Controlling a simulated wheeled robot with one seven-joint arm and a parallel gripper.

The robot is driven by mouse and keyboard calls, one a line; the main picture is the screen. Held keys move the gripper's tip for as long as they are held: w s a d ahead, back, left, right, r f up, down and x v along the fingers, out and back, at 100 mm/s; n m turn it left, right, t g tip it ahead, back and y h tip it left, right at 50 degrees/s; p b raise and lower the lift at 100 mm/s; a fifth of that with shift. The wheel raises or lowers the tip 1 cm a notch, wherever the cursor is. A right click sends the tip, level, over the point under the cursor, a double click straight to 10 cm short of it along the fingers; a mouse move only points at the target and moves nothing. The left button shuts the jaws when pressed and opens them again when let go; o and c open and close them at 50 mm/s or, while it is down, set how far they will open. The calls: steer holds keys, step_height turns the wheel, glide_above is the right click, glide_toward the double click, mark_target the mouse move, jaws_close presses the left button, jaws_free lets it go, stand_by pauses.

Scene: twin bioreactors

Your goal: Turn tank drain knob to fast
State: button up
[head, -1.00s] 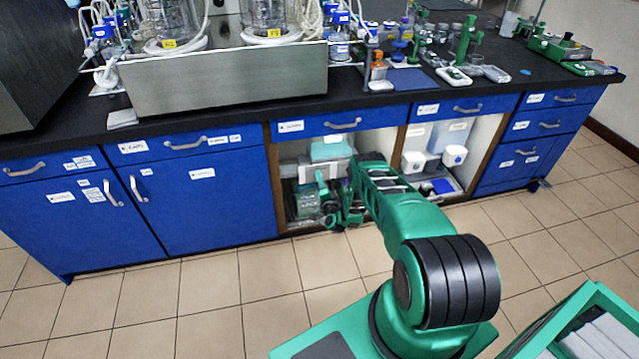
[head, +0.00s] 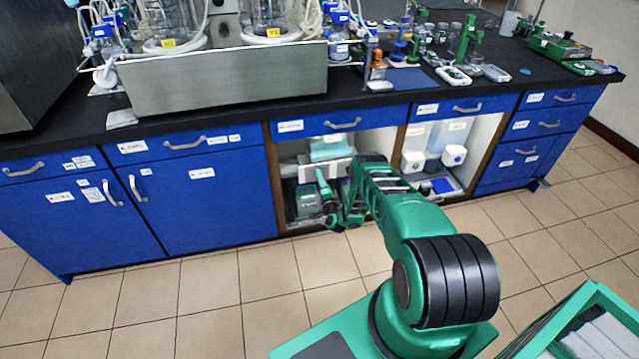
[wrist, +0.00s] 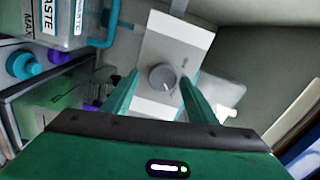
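The tank drain knob (wrist: 162,78) is a round grey dial on a white panel (wrist: 175,45) in the wrist view. My gripper (wrist: 160,82) has its two green fingers apart, one on each side of the knob in the picture. Whether the fingers touch the knob or stop short of it cannot be told. The knob's pointer and any marks are too small to read. In the head view my gripper (head: 335,205) is inside the open cabinet bay under the counter, and my arm hides the knob there.
A container labelled WASTE (wrist: 60,20) stands at the upper left of the wrist view, with a teal cap (wrist: 22,65) below it. A teal pipe (wrist: 108,25) runs beside it.

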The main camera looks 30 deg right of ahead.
steer(key=v, duration=1)
steer(key=shift+s+a, duration=0.15)
steer(key=shift+s, duration=0.15)
